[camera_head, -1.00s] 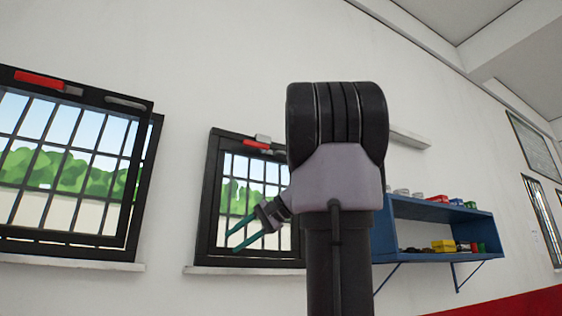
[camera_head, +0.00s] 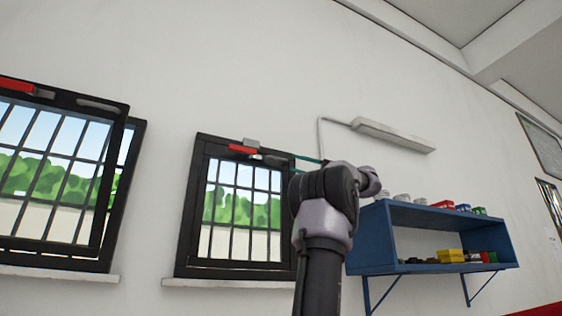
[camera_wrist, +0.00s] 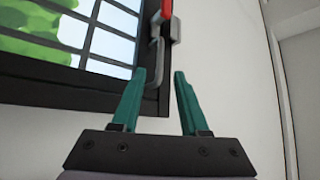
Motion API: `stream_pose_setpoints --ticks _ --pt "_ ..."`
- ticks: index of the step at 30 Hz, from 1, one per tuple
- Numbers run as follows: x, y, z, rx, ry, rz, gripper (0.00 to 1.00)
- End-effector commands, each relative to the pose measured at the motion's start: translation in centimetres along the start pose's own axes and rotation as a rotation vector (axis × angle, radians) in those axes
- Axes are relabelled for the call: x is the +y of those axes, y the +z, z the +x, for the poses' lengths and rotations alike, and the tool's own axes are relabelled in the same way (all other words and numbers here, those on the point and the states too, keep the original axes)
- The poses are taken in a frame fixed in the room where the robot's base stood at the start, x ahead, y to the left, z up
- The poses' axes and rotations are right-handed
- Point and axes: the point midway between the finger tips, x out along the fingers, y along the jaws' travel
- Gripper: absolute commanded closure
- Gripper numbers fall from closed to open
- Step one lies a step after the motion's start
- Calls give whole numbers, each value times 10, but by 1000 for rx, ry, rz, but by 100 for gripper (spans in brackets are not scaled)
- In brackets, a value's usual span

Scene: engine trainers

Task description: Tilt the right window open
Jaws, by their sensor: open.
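The right window (camera_head: 194,210) is a dark-framed, barred window in the middle of the head view, with a sill below. At its top edge are a red piece (camera_head: 242,149) and a grey latch (camera_head: 251,142). The wrist view also shows the red piece (camera_wrist: 166,9) and a grey bent handle (camera_wrist: 158,58) on the frame's edge. My gripper (camera_wrist: 160,73) is open, with teal fingers near this handle. The handle's end lies between the fingertips; I cannot tell whether they touch. My arm hides the window's lower right corner in the head view.
Another barred window (camera_head: 118,190) stands at the left, its sash apart from its frame. A blue shelf (camera_head: 375,240) with small items is on the wall at the right. A white wall fixture (camera_head: 393,134) is above it. The wall above the right window is bare.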

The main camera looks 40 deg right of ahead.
Motion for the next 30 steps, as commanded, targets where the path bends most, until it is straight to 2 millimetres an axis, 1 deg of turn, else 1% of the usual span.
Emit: stream_pose_setpoints --ticks 1,3,6,9,15,23,24,26,27,30 --pt "0 1 12 -4 -1 -1 56" --pt "0 1 25 -3 -1 0 56" --pt "0 1 42 -3 -1 0 56" --pt "0 1 55 -2 0 0 56" --pt "1 0 68 0 1 2 56" --pt "1 0 68 0 1 2 56" --pt "1 0 68 0 1 2 71" --pt "1 0 68 0 1 2 94" --pt "1 0 68 0 1 2 100" --pt "1 0 68 0 2 2 100"
